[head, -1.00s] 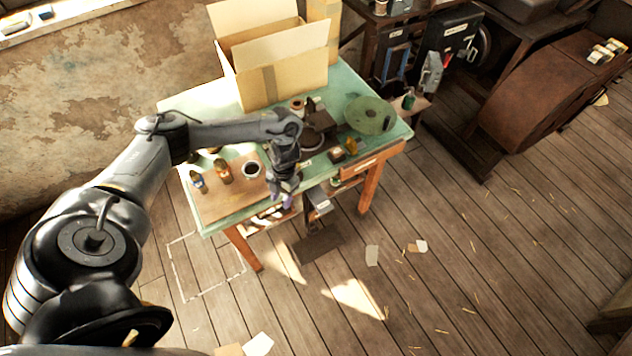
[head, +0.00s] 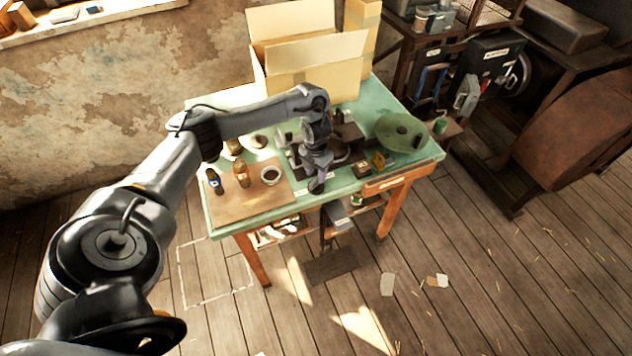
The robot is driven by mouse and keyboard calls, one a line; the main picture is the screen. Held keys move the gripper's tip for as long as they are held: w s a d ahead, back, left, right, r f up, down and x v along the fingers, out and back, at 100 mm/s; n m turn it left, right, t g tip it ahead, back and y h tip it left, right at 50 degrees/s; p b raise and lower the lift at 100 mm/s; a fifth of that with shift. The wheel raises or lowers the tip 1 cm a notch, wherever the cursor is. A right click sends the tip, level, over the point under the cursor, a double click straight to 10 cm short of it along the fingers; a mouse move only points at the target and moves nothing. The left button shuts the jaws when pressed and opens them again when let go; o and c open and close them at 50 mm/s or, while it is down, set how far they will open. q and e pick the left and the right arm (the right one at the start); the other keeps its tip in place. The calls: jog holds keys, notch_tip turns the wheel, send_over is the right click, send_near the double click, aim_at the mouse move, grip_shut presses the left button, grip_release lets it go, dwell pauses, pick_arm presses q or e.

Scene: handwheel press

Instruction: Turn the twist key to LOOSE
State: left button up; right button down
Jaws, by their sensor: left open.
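My left gripper (head: 317,186) hangs over the front edge of the green workbench (head: 225,222), in front of a dark press-like device (head: 345,150). It is open, and I see nothing held in it. I cannot make out the twist key or a LOOSE mark for certain. The gripper and forearm cover part of the device. My right gripper is not in view.
A green disc-shaped wheel (head: 399,131) lies at the bench's right. An open cardboard box (head: 315,82) stands at the back. A wooden board (head: 235,205) at the left carries small bottles (head: 241,175) and a cup (head: 270,175). The floor in front is mostly clear.

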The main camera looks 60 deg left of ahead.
aim_at(316, 179)
pick_arm(q)
jog(key=shift+f+b, duration=0.45)
jog(key=shift+f, duration=1.1)
grip_shut()
